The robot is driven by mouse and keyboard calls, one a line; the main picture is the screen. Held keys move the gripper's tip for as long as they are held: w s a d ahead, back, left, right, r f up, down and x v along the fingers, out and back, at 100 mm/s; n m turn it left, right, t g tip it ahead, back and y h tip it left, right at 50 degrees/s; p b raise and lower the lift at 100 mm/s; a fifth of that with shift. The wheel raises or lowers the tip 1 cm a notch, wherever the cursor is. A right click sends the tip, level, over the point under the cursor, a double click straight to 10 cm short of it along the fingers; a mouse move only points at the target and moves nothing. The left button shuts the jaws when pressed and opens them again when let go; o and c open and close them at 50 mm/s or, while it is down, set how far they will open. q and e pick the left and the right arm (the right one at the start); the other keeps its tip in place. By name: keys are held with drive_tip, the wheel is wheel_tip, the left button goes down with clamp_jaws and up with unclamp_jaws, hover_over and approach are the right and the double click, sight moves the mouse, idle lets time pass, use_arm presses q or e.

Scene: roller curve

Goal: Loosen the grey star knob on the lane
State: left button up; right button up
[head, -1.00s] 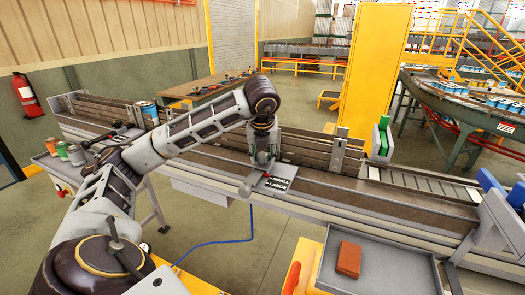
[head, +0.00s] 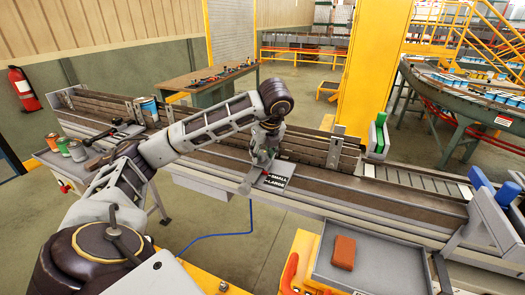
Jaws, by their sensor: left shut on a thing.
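My left gripper (head: 258,168) reaches down to the front edge of the lane (head: 335,188), next to a dark label plate (head: 273,181) marked SMALL and LARGE. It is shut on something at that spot. The grey star knob is mostly hidden by the fingers, so its shape and how tight it sits cannot be seen. A short grey piece (head: 245,188) sticks out below the fingers; I cannot tell whether it is part of the knob or the gripper. My right gripper is not in view.
A grey tray (head: 385,272) with a red-brown block (head: 343,252) stands at the front right. Cans (head: 77,151) stand on a side shelf at the left. Wooden guide boards (head: 320,150) line the lane.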

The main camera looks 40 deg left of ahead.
use_arm(q)
drive_tip(key=shift+d+f, duration=0.1)
drive_tip(key=shift+f, duration=0.15)
drive_tip(key=o, duration=1)
drive_tip(key=shift+o, duration=0.2)
drive_tip(key=shift+r, duration=0.1)
drive_tip(key=shift+r, duration=0.15)
drive_tip(key=shift+r, duration=0.1)
drive_tip(key=v, duration=1.1)
drive_tip(key=shift+r, duration=0.2)
idle(1.8)
idle(0.9)
